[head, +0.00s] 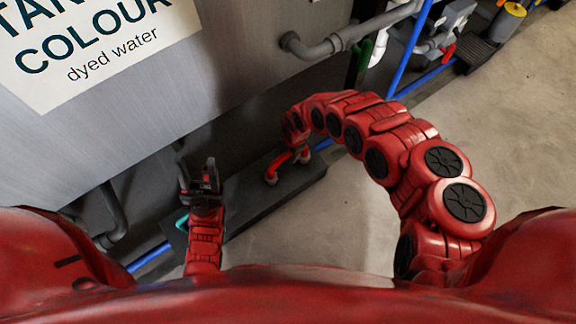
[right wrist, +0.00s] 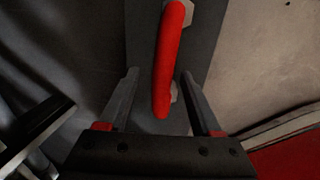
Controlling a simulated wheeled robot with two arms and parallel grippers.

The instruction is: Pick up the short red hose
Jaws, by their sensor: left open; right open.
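The short red hose (right wrist: 168,60) shows in the right wrist view above a dark grey surface, with pale fittings near its ends. In the head view a red curved piece (head: 273,169), which looks like this hose, shows at the low dark plinth (head: 250,205). My right gripper (right wrist: 160,77) is open, with one finger on each side of the hose's lower part in the picture. I cannot tell how far the fingers are above it. In the head view my right arm mostly hides that gripper. My left gripper (head: 198,170) is open and empty, left of the hose.
A large grey tank (head: 230,60) with a "COLOUR dyed water" sign (head: 90,50) stands behind. A grey pipe (head: 320,47) juts from it. A blue pipe (head: 400,75) runs past the plinth. A teal piece (head: 181,221) shows beside my left arm. The floor at right is clear.

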